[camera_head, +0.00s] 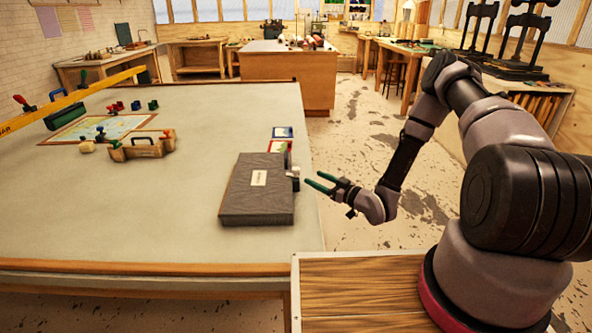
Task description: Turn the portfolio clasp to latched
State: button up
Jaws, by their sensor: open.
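The portfolio (258,188) is a flat, dark grey case with a small white label, lying near the right edge of the large table. Its clasp (294,172) is a small light metal piece on the portfolio's right side. The clasp is too small to tell which way it is turned. My gripper (314,181) is open, with green fingertips pointing left at the clasp. It is just right of the clasp, with a small gap seen between them. Nothing shows between the fingers.
Small blue and red cards (282,137) lie behind the portfolio. A yellow bar (70,98) crosses the far left. The table's front middle is clear.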

aim_at(299, 170)
jog(key=x, duration=1)
grip_shut()
